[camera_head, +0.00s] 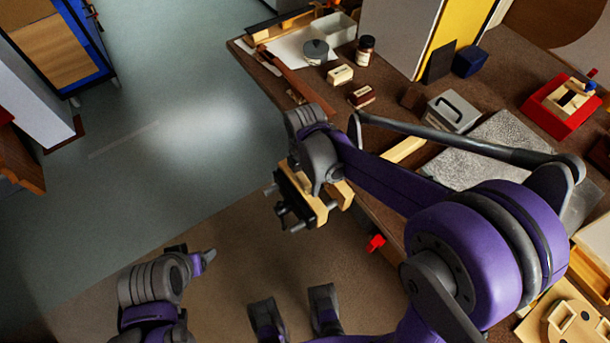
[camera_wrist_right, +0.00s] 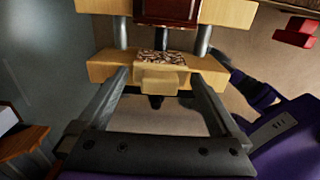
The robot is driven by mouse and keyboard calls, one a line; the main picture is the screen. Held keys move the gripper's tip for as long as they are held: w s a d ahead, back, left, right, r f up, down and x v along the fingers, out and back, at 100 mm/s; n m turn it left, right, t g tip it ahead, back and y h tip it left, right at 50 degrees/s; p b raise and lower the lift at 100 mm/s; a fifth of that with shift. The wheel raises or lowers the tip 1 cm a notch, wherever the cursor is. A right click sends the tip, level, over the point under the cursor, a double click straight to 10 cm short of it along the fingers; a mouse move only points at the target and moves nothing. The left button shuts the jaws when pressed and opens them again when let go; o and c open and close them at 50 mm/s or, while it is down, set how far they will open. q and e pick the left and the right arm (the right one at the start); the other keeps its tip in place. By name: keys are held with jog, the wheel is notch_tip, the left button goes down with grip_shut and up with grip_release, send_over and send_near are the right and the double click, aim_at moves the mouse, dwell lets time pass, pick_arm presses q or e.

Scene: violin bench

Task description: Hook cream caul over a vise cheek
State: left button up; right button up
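The cream caul (camera_wrist_right: 158,77) sits on the near wooden vise cheek (camera_wrist_right: 105,67) in the right wrist view. Its speckled, cork-like face (camera_wrist_right: 163,57) lies along the cheek's top, and its cream block shows at the side towards me. My right gripper (camera_wrist_right: 162,84) has one finger on each side of the caul, with narrow gaps visible, so it looks open. In the head view the vise (camera_head: 318,207) is partly covered by my right wrist, and I cannot make out the caul there. My left gripper (camera_head: 198,262) is low at the left, away from the vise; its fingers are unclear.
A dark red block (camera_wrist_right: 170,10) is at the far cheek (camera_wrist_right: 228,12). On the bench (camera_head: 395,130) stand another cream block (camera_head: 340,75), a maroon block (camera_head: 362,96), jars and a grey weight (camera_head: 452,110). The floor left of the vise is clear.

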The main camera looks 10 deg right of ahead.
notch_tip(320, 180, up, 11)
jog(key=p, duration=0.1)
jog(key=shift+p, duration=0.3)
jog(key=shift+f, duration=0.1)
dwell(0.4)
